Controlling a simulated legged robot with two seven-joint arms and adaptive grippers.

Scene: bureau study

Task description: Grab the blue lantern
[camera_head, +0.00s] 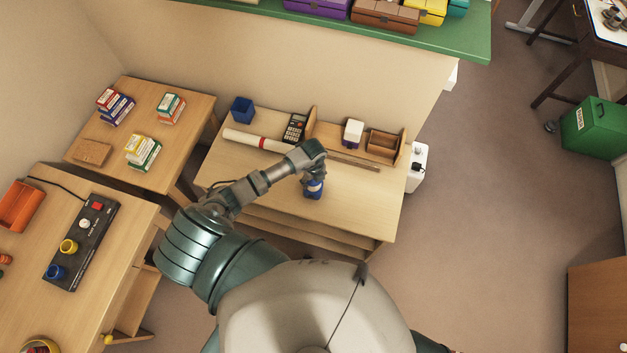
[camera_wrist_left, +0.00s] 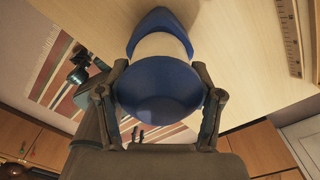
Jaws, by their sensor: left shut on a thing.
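The blue lantern (camera_head: 314,189) is at the middle of the wooden desk (camera_head: 355,205), below my left gripper (camera_head: 313,177). In the left wrist view the lantern (camera_wrist_left: 160,88) shows a round blue end, a pale middle band and a blue far part. The two fingers of my left gripper (camera_wrist_left: 160,100) are shut on it, one on each side. The lantern is close to the desk top; I cannot tell whether it touches it. My right gripper is not in view.
A ruler (camera_head: 354,161) lies in front of the organizer. A side table (camera_head: 185,140) holds stacked boxes. The desk's right front is clear.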

